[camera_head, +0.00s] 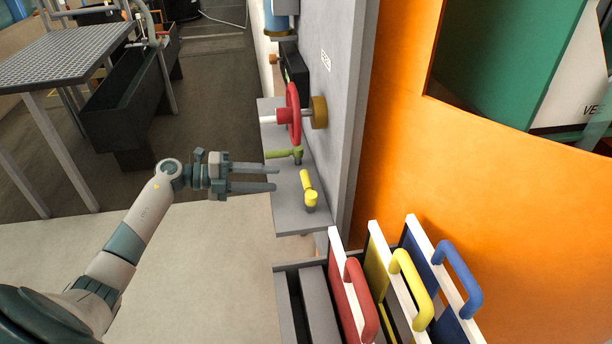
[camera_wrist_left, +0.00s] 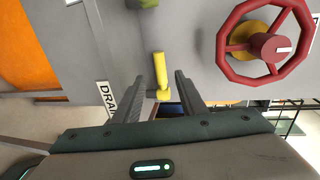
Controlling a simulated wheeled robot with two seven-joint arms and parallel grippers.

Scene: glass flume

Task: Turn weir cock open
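Two small lever cocks sit on the grey panel (camera_head: 292,218): a green one (camera_head: 283,154) and a yellow one (camera_head: 307,186). No readable label tells which is the weir cock. My left gripper (camera_head: 275,178) is open and empty, its fingers pointing right toward the panel, just left of the yellow cock and below the green one. In the left wrist view the yellow lever (camera_wrist_left: 160,70) shows between the two fingertips, apparently beyond them. Contact cannot be told. Part of the green cock (camera_wrist_left: 148,3) shows at the top edge. My right gripper is not in view.
A red handwheel (camera_head: 292,114) on a brass-coloured hub stands out above the cocks. Below is a rack with red (camera_head: 361,300), yellow (camera_head: 411,288) and blue (camera_head: 458,278) handled boards. A label starting "DRA" (camera_wrist_left: 106,98) shows in the wrist view.

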